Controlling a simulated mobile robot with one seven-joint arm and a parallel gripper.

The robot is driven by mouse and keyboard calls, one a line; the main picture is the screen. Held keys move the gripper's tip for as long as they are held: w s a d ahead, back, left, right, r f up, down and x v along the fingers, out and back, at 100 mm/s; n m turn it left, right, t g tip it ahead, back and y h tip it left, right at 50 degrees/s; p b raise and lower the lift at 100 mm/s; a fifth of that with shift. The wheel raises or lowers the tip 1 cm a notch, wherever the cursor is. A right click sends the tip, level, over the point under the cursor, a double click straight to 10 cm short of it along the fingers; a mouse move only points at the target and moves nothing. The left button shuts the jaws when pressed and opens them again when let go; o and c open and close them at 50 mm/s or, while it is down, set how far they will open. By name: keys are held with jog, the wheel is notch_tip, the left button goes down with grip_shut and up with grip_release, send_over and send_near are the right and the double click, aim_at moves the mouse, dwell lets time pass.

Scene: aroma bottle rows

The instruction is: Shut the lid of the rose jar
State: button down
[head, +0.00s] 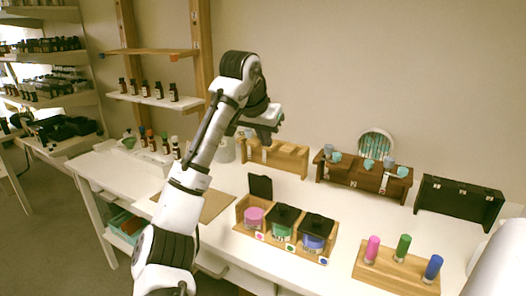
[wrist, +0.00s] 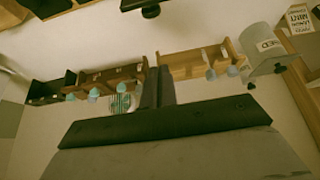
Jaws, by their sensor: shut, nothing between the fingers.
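The rose jar (head: 253,217) is the pink one at the left end of a wooden tray (head: 283,249). Its black lid (head: 260,187) stands upright at the back, open. A green jar (head: 284,222) and a blue jar (head: 315,232) beside it have their black lids down. My gripper (head: 268,134) is shut and empty, in the air behind and above the rose jar, apart from the lid. Its dark fingers also show in the wrist view (wrist: 157,88). The jars are not seen in the wrist view.
Behind the tray stand a light wooden rack (head: 272,157), a brown rack with teal cups (head: 362,177) and a black rack (head: 458,204). A wooden block with pink, green and blue bottles (head: 398,268) is at the right. A grey bin (wrist: 262,48) shows in the wrist view.

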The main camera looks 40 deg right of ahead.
aim_at(263, 184)
jog(key=shift+w+d+f+p, duration=0.1)
jog(key=shift+f+p, duration=0.55)
jog(key=shift+f, duration=1.5)
jog(key=shift+d+f+p, duration=0.1)
jog(key=shift+f+p, duration=0.55)
jog(key=shift+f, duration=1.5)
jog(key=shift+a, duration=0.1)
jog(key=shift+a+r+h, duration=0.15)
jog(key=shift+h, duration=0.15)
